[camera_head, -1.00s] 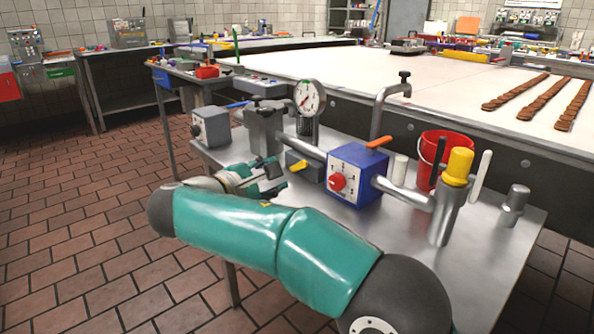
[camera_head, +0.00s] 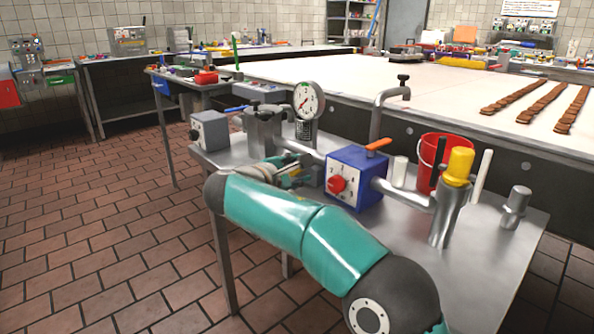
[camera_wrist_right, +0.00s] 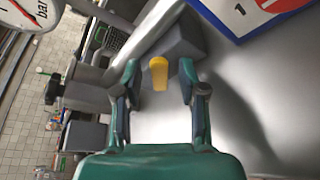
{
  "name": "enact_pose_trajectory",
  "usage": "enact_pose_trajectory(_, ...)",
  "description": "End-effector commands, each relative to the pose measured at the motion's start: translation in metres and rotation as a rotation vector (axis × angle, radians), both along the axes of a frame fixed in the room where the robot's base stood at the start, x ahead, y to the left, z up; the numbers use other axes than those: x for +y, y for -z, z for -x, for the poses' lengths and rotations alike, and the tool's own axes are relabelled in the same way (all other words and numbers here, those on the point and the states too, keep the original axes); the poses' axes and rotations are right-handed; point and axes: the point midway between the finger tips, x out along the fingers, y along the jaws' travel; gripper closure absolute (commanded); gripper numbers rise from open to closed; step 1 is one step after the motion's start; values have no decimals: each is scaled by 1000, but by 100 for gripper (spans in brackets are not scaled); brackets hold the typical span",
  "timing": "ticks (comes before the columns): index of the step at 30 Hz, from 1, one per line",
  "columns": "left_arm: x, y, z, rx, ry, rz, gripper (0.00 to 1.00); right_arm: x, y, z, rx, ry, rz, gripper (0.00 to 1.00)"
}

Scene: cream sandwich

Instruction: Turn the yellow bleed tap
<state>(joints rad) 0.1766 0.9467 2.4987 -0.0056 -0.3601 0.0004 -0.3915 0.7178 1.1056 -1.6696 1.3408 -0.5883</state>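The yellow bleed tap (camera_wrist_right: 159,74) is a small yellow lever on a grey block (camera_wrist_right: 178,48) in the right wrist view. My right gripper (camera_wrist_right: 160,88) is open, with one finger on each side of the tap and visible gaps between. I cannot tell its exact depth relative to the tap. In the head view my right gripper (camera_head: 292,172) is beside the blue box, under the pipe, and it hides the tap. My left gripper is not in view.
Around it stand a blue box (camera_head: 352,178) with a red knob, a pressure gauge (camera_head: 308,100), an orange lever (camera_head: 378,145), a yellow-capped cylinder (camera_head: 445,205) and a red bucket (camera_head: 428,160). The metal table (camera_head: 400,235) is bare at its front.

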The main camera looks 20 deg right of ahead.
Motion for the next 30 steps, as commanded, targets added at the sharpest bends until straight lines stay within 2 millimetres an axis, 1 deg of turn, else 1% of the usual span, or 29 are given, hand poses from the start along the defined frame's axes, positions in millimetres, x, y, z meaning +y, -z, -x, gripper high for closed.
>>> enact_pose_trajectory(1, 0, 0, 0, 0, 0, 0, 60, 0, 0, 0, 0, 0, 0, 71)
enact_pose_trajectory(5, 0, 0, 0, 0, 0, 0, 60, 0, 0, 0, 0, 0, 0, 93)
enact_pose_trajectory(6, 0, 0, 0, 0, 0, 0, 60, 0, 0, 0, 1, 1, -1, 100)
enact_pose_trajectory(11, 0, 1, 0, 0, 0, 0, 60, 0, 1, 0, 0, 1, -1, 100)
enact_pose_trajectory(14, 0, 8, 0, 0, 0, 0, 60, 0, 4, 1, -17, 1, -7, 100)
enact_pose_trajectory(17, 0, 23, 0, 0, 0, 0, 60, -1, 10, 3, -69, 1, -25, 100)
enact_pose_trajectory(19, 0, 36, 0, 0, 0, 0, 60, -2, 14, 4, -120, 2, -44, 100)
enact_pose_trajectory(24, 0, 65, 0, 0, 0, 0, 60, -3, 20, 7, -254, 3, -93, 100)
enact_pose_trajectory(27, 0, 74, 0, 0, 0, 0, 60, -3, 20, 8, -311, 3, -115, 100)
enact_pose_trajectory(30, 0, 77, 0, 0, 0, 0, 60, -3, 18, 8, -339, 4, -126, 100)
